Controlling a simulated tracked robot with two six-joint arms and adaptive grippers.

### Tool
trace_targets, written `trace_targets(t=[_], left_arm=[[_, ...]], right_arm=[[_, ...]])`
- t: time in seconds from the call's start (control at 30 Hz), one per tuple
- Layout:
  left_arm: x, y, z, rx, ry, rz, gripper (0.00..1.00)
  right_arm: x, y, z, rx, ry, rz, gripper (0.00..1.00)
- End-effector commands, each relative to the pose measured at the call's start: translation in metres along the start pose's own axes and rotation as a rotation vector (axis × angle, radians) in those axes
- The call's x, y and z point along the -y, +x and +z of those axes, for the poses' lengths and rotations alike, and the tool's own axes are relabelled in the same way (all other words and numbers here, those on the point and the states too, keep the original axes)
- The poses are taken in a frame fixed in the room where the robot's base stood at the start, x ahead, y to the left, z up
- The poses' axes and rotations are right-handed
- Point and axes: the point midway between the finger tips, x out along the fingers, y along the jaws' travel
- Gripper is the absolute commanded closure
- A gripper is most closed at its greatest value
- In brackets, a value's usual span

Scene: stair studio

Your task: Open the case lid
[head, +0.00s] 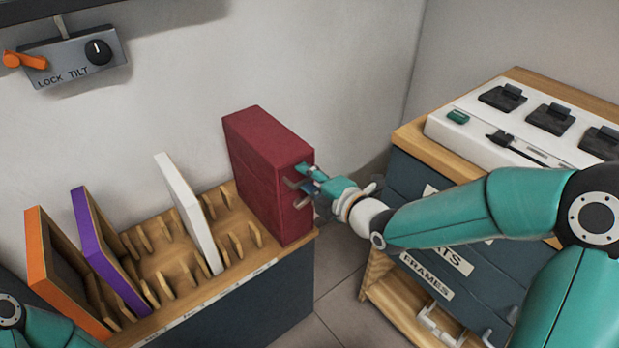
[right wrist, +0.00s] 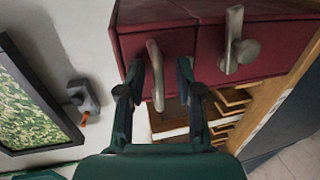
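The dark red case (head: 265,165) stands upright at the right end of a wooden rack. Its front carries a curved metal handle (right wrist: 155,75) and a metal latch with a round knob (right wrist: 236,45), both seen in the right wrist view. My right gripper (head: 308,180) is at the case's front face. In the right wrist view its fingers (right wrist: 161,75) are apart, one on each side of the curved handle, with gaps showing. The case (right wrist: 185,45) looks closed. My left gripper is out of view; only part of my left arm shows at the lower left.
The slotted rack (head: 165,265) also holds orange (head: 40,262), purple (head: 95,235) and white (head: 188,210) panels. A drawer cabinet (head: 420,185) with a white switch panel (head: 480,135) stands at right. A lock-tilt bracket (head: 72,58) hangs on the wall.

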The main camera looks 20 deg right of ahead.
Motion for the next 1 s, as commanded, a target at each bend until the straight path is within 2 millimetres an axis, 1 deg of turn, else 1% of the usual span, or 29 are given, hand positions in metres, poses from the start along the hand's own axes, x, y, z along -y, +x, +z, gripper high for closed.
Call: trace_targets(t=[0.1,0.13,0.33,0.73,1.0], left_arm=[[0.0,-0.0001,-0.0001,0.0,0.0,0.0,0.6],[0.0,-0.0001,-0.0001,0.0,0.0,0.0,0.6],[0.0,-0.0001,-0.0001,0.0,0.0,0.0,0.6],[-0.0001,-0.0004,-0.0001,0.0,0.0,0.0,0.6],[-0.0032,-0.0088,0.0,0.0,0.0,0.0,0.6]], right_arm=[[0.0,0.0,-0.0001,0.0,0.0,0.0,0.65],[0.0,0.0,-0.0002,0.0,0.0,0.0,0.67],[-0.0001,-0.0001,-0.0003,-0.001,0.0,0.0,1.0],[0.0008,-0.0011,0.0018,0.0,0.001,-0.003,1.0],[-0.0082,0.0019,-0.0049,-0.011,-0.002,-0.025,1.0]])
